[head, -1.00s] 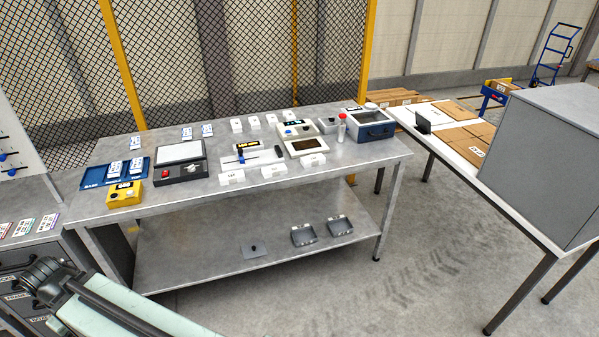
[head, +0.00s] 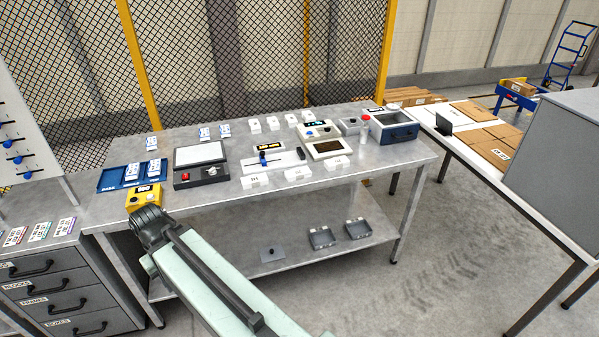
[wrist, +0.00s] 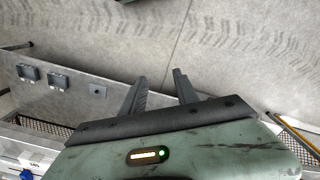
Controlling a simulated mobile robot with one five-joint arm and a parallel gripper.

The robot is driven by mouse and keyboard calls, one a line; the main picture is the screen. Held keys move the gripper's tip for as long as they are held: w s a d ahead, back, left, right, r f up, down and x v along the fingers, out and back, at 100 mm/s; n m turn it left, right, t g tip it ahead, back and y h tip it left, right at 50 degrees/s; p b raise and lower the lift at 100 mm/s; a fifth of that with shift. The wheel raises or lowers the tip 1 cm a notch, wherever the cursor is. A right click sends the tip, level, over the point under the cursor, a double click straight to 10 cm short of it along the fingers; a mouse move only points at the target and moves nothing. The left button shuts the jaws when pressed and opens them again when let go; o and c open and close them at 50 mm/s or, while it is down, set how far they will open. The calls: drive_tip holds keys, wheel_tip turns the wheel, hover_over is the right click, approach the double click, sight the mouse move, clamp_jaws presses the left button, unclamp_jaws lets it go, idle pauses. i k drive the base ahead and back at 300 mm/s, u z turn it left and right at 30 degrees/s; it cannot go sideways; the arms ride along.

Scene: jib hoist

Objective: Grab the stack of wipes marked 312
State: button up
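Several small white blocks stand on the steel bench; their marks are too small to read, so I cannot tell which one is the stack marked 312. Several more stand in a back row, such as this white block (head: 254,126). In the wrist view my gripper (wrist: 159,76) is open and empty, apart from the bench-top objects. My arm reaches the bench's front left in the head view; the fingers do not show there.
Grey trays (head: 321,237) sit on the lower shelf. Drawers stand left; a second table (head: 470,150) stands right.

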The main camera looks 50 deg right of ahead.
sight(297, 173)
drive_tip(key=i, duration=0.85)
drive_tip(key=u, duration=0.05)
